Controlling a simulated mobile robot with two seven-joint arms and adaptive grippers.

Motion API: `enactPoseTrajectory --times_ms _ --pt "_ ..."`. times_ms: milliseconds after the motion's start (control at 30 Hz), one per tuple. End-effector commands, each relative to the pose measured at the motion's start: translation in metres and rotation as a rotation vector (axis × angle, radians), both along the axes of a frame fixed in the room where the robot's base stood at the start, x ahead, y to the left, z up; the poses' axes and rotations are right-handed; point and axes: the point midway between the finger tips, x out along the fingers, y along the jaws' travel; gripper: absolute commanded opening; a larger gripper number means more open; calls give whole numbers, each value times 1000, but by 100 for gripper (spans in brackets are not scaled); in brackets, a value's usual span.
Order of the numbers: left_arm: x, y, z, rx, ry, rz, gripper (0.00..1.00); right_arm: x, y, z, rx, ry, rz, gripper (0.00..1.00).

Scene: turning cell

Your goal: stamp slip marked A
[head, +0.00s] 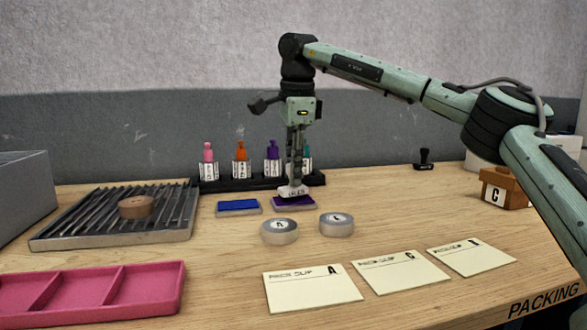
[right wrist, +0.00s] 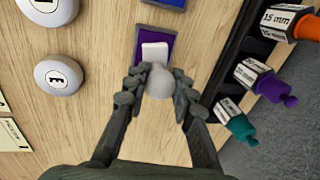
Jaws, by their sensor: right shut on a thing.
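My right gripper (head: 296,178) is shut on a stamp with a white labelled base (head: 291,192). In the right wrist view the fingers (right wrist: 158,88) close around its round grey knob (right wrist: 160,80). The stamp is upright over the purple ink pad (head: 305,203); I cannot tell whether it touches the pad. A blue ink pad (head: 238,208) lies to the left. The slip marked A (head: 312,290) lies flat at the front, leftmost of three cream slips, beside the slip marked C (head: 402,272) and a third slip (head: 472,256). My left gripper is out of view.
Two grey round weights (head: 280,232) (head: 336,226) stand between pads and slips. A slatted metal tray (head: 110,235) and pink tray (head: 150,285) are left. A black stamp (head: 424,160) and brown box (head: 512,190) are right.

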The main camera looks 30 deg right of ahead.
Motion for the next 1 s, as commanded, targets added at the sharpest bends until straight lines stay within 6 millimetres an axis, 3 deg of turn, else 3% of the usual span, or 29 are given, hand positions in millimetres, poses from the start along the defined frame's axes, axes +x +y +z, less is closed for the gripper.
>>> enactPoseTrajectory --times_ms 1000 --pt "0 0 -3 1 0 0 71 0 0 -8 0 2 0 6"
